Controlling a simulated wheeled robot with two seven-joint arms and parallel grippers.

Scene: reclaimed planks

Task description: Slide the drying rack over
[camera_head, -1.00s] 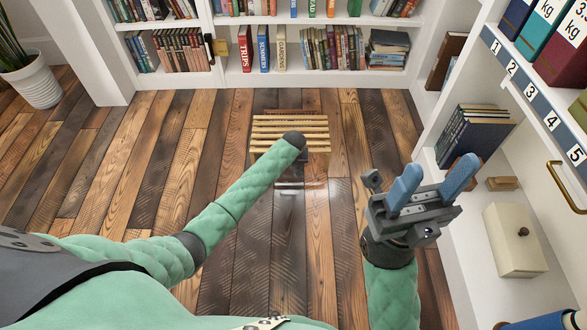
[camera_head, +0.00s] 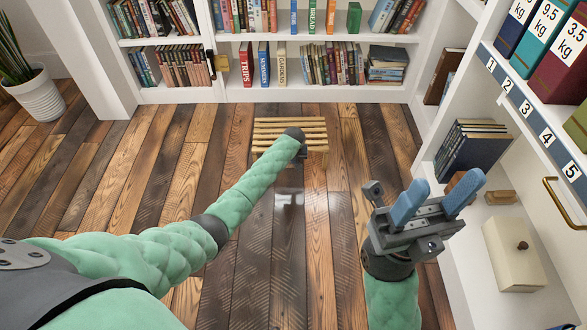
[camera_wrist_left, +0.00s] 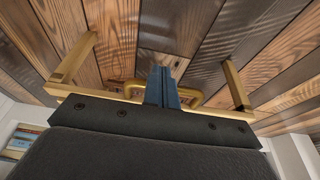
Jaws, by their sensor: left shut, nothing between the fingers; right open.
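The drying rack (camera_head: 291,124) is a low wooden slatted frame on the floor, in front of the far bookcase. My right gripper (camera_head: 436,197) is open and empty, raised at the right, away from the rack.
A white bookcase (camera_head: 180,95) stands close behind the rack. At the right, a white shelf unit (camera_head: 500,235) holds books, numbered binders and a cream box (camera_head: 512,255). A potted plant (camera_head: 37,95) is at the far left. Plank floor left of the rack is clear.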

